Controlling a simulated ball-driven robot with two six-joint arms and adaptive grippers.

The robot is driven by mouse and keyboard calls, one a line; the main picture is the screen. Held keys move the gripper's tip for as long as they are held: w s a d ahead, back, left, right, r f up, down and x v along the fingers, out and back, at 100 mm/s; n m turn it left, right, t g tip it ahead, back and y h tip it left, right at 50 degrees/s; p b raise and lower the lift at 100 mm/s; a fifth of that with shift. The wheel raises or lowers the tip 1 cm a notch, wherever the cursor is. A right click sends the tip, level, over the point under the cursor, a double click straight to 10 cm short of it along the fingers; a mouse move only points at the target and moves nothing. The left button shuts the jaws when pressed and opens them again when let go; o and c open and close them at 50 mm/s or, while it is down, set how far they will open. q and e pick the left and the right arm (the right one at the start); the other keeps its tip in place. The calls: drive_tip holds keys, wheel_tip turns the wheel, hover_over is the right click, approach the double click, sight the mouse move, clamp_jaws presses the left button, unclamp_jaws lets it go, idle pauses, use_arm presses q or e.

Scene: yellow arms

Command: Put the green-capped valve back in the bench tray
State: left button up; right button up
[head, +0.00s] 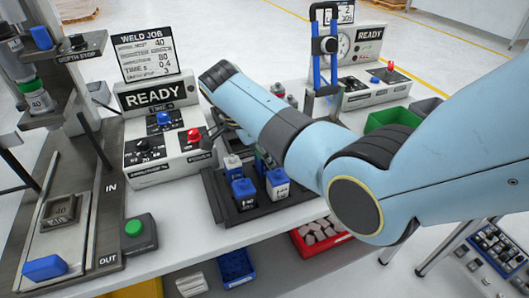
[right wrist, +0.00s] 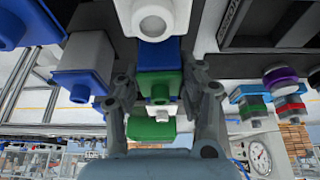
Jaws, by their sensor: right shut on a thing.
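My right arm crosses the head view from the right, and its gripper (head: 213,136) is partly hidden beside the control box. In the right wrist view, the right gripper (right wrist: 161,98) is shut on the green-capped valve (right wrist: 158,84). Its green cap shows between the fingers. The black bench tray (head: 222,213) stands on the bench below my arm and holds several blue-capped valves (head: 244,192). Part of the tray is hidden by the arm. Blue-capped valves (right wrist: 82,65) also show close to the gripper in the right wrist view. My left gripper is not in view.
The READY control box (head: 155,97) with its red knob stands behind the tray. A press (head: 72,75) stands at the left, with a green button box (head: 137,236) near it. A green bin (head: 393,119) is at the back right. A red bin (head: 318,245) sits below the bench edge.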

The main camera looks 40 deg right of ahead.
drive_tip(key=shift+f, duration=0.15)
drive_tip(key=o, duration=1.2)
drive_tip(key=shift+r, duration=0.25)
drive_tip(key=b+v, duration=0.1)
drive_tip(key=v, duration=1.1)
drive_tip(key=shift+a+f, duration=0.1)
